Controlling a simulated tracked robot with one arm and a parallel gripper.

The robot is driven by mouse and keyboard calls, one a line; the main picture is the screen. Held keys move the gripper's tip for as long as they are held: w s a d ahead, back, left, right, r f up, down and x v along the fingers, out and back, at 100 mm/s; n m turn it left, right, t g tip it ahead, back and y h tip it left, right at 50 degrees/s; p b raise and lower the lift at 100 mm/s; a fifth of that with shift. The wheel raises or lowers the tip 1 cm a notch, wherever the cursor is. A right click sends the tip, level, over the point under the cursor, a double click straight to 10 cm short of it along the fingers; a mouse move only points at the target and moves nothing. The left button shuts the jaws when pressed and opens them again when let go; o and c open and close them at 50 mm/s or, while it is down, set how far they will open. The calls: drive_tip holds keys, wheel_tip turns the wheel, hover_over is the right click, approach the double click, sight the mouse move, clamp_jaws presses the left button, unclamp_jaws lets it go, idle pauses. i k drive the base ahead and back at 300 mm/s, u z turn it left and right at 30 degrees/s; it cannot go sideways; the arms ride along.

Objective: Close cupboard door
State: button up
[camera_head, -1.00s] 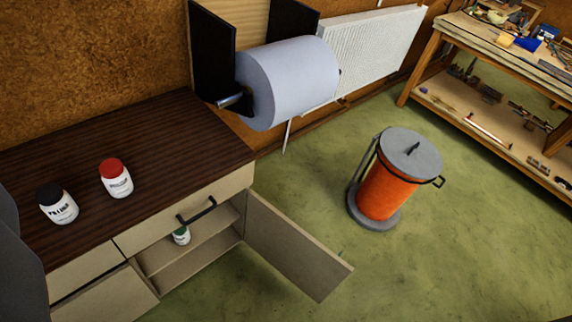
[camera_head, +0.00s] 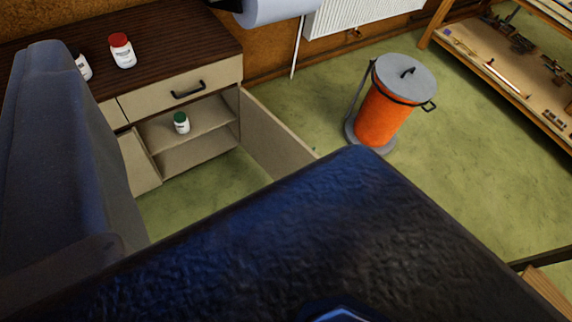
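The cupboard (camera_head: 188,80) stands at the left, with a dark wood top and pale front. Its right door (camera_head: 268,132) stands wide open, swung out to the right over the floor. Its far lower corner is hidden behind a large dark shape in the foreground. The left door (camera_head: 139,163) also stands out at an angle, partly hidden. A white bottle with a green cap (camera_head: 181,123) is on the inner shelf. My gripper's fingers cannot be made out, and nothing is seen touching the doors.
A red-capped bottle (camera_head: 122,51) and another white bottle (camera_head: 84,67) stand on the cupboard top. An orange bin with a grey lid (camera_head: 385,105) stands right of the open door. A workbench (camera_head: 500,70) is at the far right. Green floor between them is clear.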

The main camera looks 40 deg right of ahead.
sight(274, 147)
drive_tip(key=z, duration=0.05)
drive_tip(key=k, duration=0.45)
drive_tip(key=z, duration=2.45)
drive_tip(key=i, duration=3.65)
drive_tip(key=u, duration=1.5)
